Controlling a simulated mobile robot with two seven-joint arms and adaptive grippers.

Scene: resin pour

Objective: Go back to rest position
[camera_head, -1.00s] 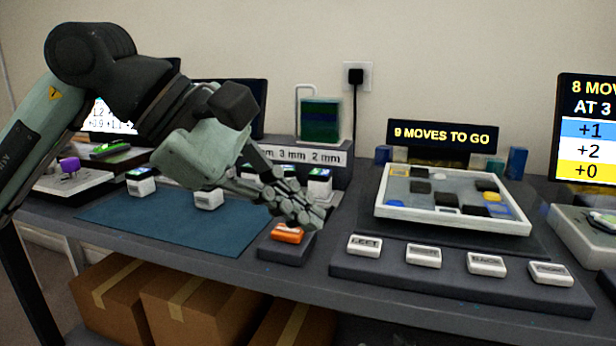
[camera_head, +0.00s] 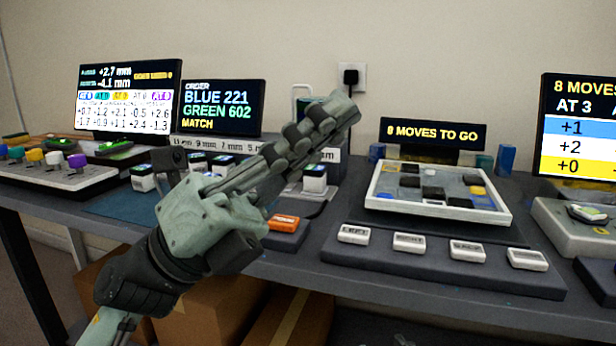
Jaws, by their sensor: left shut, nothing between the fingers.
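My left gripper (camera_head: 338,112) is shut and empty. It is raised in the air in front of the table, its fingers pointing up and to the right, and its arm comes in from the lower left. It touches nothing that I can see. It hides part of the blue mat (camera_head: 120,204), the labelled rack behind it and some of the small white blocks. My right gripper does not show.
The grey table (camera_head: 330,268) carries an orange button (camera_head: 284,222), a white-framed tray (camera_head: 440,207) with dark tiles and a row of white buttons (camera_head: 409,242). Screens stand behind, including the order screen (camera_head: 222,107). Cardboard boxes (camera_head: 215,310) sit underneath.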

